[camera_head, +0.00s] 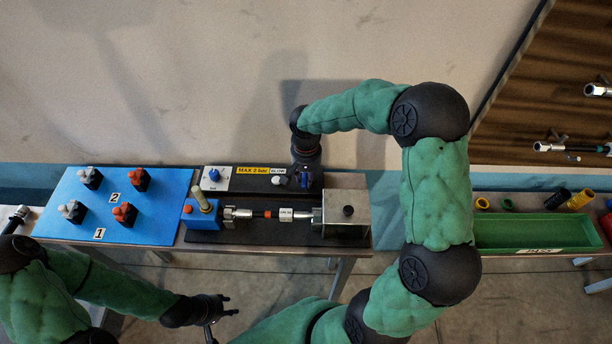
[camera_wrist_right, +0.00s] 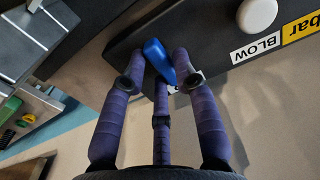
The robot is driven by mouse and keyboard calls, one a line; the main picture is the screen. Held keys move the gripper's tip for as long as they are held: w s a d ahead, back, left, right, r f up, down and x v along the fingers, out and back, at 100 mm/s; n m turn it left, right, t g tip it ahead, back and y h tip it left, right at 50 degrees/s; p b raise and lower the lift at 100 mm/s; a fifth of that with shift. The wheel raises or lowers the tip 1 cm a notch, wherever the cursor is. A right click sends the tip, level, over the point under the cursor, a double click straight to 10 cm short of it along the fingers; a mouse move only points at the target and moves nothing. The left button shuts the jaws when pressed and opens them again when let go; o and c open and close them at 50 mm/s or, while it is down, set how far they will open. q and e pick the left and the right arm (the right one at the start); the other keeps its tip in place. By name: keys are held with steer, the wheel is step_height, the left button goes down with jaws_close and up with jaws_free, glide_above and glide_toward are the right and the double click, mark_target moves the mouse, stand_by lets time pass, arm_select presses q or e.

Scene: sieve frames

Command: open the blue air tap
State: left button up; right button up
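The blue air tap handle (camera_wrist_right: 157,60) is a blue lever on a dark panel, beside the BLOW label, in the right wrist view. In the head view a bit of it (camera_head: 304,182) shows under my right gripper. My right gripper (camera_wrist_right: 155,80) is open, with its purple fingers spread around the lever. The left finger is apart from it; I cannot tell whether the other fingers touch it. The tap's body is mostly hidden by the fingers. My left gripper (camera_head: 228,306) is open and empty, in front of the bench.
A white knob (camera_head: 278,180) sits just left of the tap. A metal block (camera_head: 347,208) and a hose fixture (camera_head: 265,213) stand in front of it. A blue board (camera_head: 150,225) with several clamps lies left; a green tray (camera_head: 520,232) lies right.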

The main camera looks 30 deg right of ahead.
steer(key=shift+o, duration=0.5)
steer(key=shift+r, duration=0.15)
step_height(320, 180, up, 12)
stand_by(0.7)
